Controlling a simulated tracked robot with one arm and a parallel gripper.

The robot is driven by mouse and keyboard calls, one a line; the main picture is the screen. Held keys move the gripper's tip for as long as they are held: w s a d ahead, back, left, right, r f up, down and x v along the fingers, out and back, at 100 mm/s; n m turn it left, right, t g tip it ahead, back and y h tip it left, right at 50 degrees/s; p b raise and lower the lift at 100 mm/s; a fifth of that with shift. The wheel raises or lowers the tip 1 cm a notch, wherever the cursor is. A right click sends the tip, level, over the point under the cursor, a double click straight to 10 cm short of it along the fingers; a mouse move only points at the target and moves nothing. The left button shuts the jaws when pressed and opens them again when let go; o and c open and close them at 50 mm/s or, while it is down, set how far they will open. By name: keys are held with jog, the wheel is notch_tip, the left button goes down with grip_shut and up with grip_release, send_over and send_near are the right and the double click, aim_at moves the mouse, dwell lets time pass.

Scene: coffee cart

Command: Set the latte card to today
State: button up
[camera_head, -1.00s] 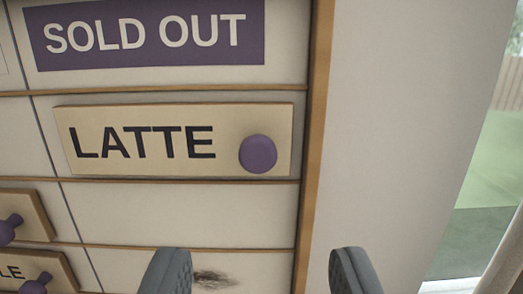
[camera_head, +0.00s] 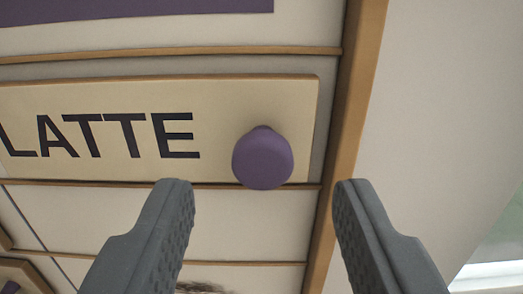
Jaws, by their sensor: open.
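The latte card (camera_head: 110,98) is a cream wooden plate with dark LATTE lettering. It sits in a slot of the board, directly under a purple header band (camera_head: 130,14); the band's lettering is out of frame now, but earlier it read SOLD OUT. A purple round knob (camera_head: 263,160) sticks out from the card's right end. My gripper (camera_head: 264,190) is open and empty, its grey fingers pointing at the board. The knob lies between the two fingertips in the picture, slightly above them. No contact with the knob is visible.
A wooden frame post (camera_head: 350,140) runs down the board's right edge, behind my right finger. Thin wooden rails (camera_head: 240,187) separate the rows. The slot below the card (camera_head: 240,222) is bare. Another card's corner (camera_head: 20,275) shows at lower left.

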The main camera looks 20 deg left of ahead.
jog(key=shift+p+x, duration=1)
jog(key=shift+p, duration=0.65)
jog(key=shift+w+a+p, duration=0.15)
jog(key=shift+w+p, duration=0.25)
jog(key=shift+p, duration=0.35)
jog(key=shift+f, duration=0.1)
jog(key=shift+c, duration=0.3)
